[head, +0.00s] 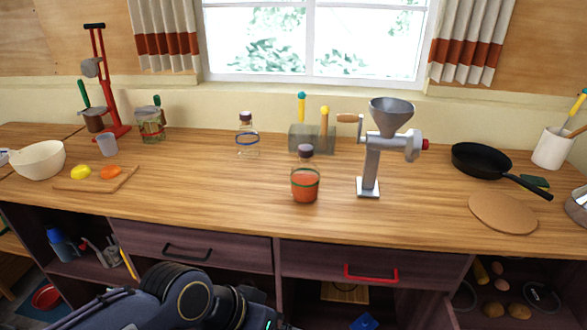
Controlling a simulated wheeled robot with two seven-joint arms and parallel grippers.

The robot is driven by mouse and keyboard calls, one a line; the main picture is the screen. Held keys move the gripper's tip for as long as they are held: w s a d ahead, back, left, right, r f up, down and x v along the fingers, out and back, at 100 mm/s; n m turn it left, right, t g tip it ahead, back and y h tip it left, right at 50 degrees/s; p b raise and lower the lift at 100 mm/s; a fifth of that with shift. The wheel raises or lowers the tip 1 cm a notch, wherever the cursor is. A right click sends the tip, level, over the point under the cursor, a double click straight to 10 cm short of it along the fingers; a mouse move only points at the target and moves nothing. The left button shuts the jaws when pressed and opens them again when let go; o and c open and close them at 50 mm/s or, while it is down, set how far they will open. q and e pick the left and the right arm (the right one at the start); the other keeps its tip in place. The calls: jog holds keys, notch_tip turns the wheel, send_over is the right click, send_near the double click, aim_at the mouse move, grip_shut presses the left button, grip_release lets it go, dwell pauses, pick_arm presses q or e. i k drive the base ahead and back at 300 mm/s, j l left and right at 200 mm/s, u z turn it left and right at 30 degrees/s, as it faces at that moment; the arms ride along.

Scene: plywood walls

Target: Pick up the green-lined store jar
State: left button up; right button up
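A clear jar with a dark lid and orange-red contents (305,185) stands upright on the wooden counter, left of the grinder. A thin green line runs around it near the top of the contents. A second clear jar with a dark lid and a blue line (247,142) stands farther back to the left. Part of my own dark arm crosses the bottom of the head view, below the counter edge. Neither of my grippers shows.
A metal grinder with a funnel (370,160) stands just right of the orange-red jar. A black pan (482,160) and a round cork mat (502,212) are at right. A cutting board (120,182) and bowl (38,160) are at left. The counter before the jar is clear.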

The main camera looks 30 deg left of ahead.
aim_at(305, 175)
jog(key=u, duration=1)
